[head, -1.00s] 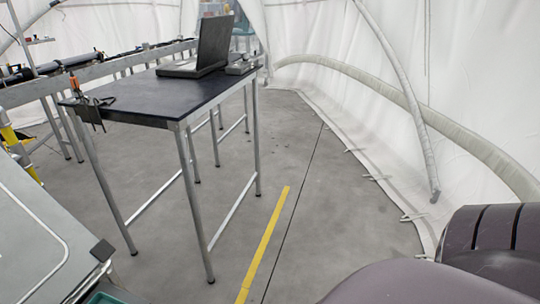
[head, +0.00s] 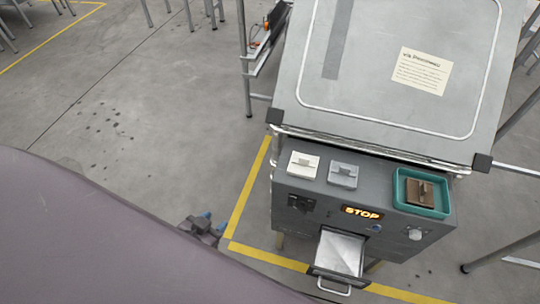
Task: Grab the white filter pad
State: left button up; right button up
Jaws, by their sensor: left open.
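The white filter pad (head: 302,166) is a small pale square with a raised grip on top. It lies at the left end of the grey machine's front ledge. A grey pad (head: 343,174) of similar shape lies just right of it. A brown pad (head: 420,192) sits in a teal tray (head: 447,200) at the right end. My left gripper (head: 207,222) shows small, dark with blue bits, beyond the edge of my arm. It is open, left of and below the white pad in the picture, and apart from it. My right gripper is out of view.
The grey machine (head: 290,204) has a lit STOP sign and an open metal drawer (head: 340,255) at its front. Its sloping lid (head: 390,100) carries a paper note. Yellow lines (head: 247,195) mark the floor around it. Open floor lies to the left.

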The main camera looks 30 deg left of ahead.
aim_at(300, 164)
jog(key=j+u, duration=0.3)
jog(key=j+z, duration=0.25)
jog(key=z, duration=0.2)
jog(key=j+z, duration=0.3)
jog(key=z, duration=0.15)
jog(key=j+z, duration=0.3)
jog(key=j, duration=1.25)
jog(key=k+j, duration=0.15)
jog(key=j, duration=0.45)
jog(key=z, duration=0.05)
